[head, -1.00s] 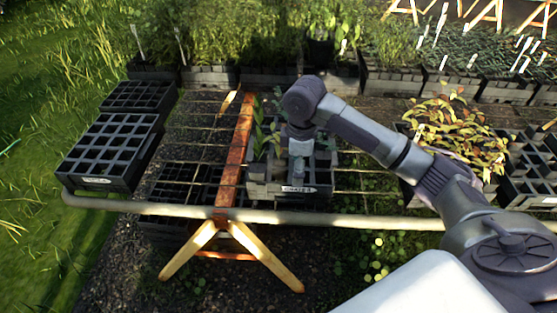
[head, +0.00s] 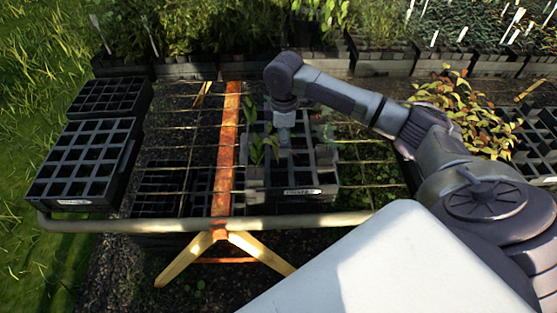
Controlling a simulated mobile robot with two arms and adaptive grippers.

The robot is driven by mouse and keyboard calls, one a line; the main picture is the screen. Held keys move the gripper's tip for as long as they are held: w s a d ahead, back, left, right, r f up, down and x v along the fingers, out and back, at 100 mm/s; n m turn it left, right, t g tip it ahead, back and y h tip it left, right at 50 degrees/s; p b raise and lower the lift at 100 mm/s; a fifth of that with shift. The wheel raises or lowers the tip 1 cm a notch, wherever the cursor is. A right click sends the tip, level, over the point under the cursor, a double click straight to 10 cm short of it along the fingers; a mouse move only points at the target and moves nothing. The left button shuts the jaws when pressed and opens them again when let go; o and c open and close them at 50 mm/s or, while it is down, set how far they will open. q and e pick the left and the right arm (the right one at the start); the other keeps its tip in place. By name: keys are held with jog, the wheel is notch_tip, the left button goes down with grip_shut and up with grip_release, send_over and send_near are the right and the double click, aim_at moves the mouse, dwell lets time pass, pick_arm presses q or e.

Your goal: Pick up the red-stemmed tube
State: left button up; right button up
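A dark crate (head: 299,191) with a white label stands on the wire-mesh bench and holds leafy green plants in tubes. My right arm reaches in from the right, and its gripper (head: 284,138) points down over this crate among the plants. Its fingertips are too small and too covered by leaves to show whether they are open or shut, or on anything. I cannot pick out a red stem on any tube in this crate. Plants with reddish-yellow leaves (head: 462,112) stand at the right, partly behind my arm. My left gripper is not in view.
Empty black cell trays (head: 84,160) sit at the bench's left end. A pale rail (head: 130,223) runs along the front edge, above a wooden trestle (head: 188,257). Planted crates line the back. Open mesh (head: 170,150) lies left of the rusty crossbar (head: 227,150).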

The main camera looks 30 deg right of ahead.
aim_at(276, 161)
jog(key=shift+f, duration=0.35)
jog(key=f, duration=0.1)
jog(key=a+f, duration=0.1)
jog(key=shift+w+f+p, duration=0.2)
jog(key=shift+f+p, duration=0.15)
jog(key=shift+p, duration=0.05)
notch_tip(276, 161, down, 2)
jog(key=shift+w+f, duration=0.1)
jog(key=shift+f, duration=0.2)
jog(key=shift+c, duration=0.6)
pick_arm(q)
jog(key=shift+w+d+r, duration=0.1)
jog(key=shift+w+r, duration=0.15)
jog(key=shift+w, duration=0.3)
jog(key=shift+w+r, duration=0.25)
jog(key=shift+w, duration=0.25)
pick_arm(e)
grip_shut()
